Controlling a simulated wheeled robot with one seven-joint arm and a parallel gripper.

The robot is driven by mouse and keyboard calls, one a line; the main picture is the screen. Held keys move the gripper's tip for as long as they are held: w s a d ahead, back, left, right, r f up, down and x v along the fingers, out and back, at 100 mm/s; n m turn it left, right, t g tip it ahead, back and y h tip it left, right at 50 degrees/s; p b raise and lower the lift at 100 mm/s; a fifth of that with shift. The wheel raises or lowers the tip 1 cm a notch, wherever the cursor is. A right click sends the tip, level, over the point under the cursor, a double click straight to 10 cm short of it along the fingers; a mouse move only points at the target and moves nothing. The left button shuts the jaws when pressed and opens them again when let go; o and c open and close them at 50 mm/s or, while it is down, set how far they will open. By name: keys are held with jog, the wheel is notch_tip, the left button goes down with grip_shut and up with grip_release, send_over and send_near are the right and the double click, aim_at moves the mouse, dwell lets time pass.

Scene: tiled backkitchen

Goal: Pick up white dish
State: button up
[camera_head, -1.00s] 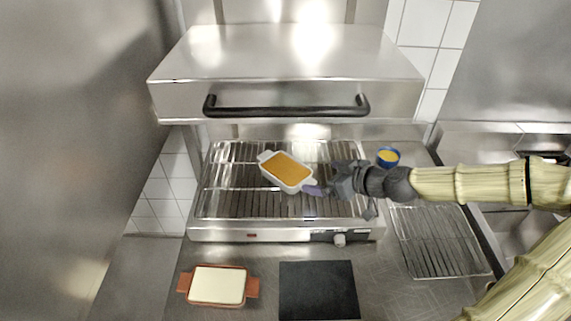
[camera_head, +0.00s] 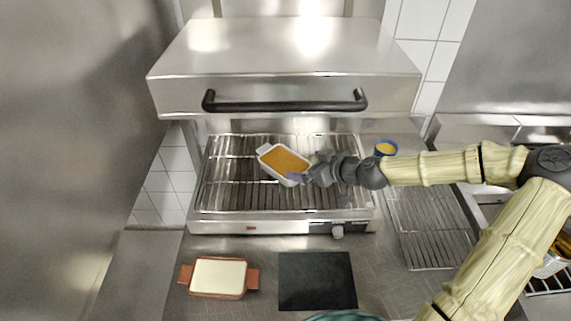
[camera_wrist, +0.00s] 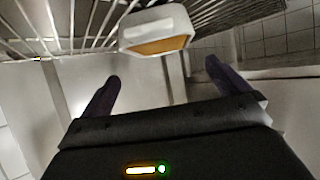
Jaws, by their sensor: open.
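The white dish (camera_head: 266,151) with an orange filling sits on the wire rack (camera_head: 228,195) of the grill, turned at an angle. In the wrist view the dish (camera_wrist: 155,25) shows its white end and part of its orange filling, ahead of and between my fingers. My gripper (camera_head: 300,174) is at the dish's right end; whether it touches the dish cannot be told in the head view. In the wrist view my gripper (camera_wrist: 163,80) has its two dark fingers spread wide with nothing between their tips.
The grill's hood with a black handle (camera_head: 285,107) hangs above the rack. A brown dish with a white filling (camera_head: 253,279) and a black mat (camera_head: 317,281) lie on the counter in front.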

aim_at(285, 161)
jog(key=p+x, duration=0.1)
jog(key=x, duration=0.4)
jog(key=shift+w+a+f, duration=0.1)
jog(key=shift+a+f, duration=0.05)
jog(key=shift+a, duration=0.25)
jog(key=shift+d, duration=0.1)
jog(key=shift+w+a+f+p, duration=0.25)
jog(key=shift+w+a+p, duration=0.2)
jog(key=shift+p, duration=0.15)
jog(key=p+x, duration=0.1)
jog(key=x, duration=0.3)
jog(key=shift+d+f+p, duration=0.1)
jog(key=shift+d+p, duration=0.1)
jog(key=shift+p, duration=0.1)
jog(key=shift+c, duration=0.4)
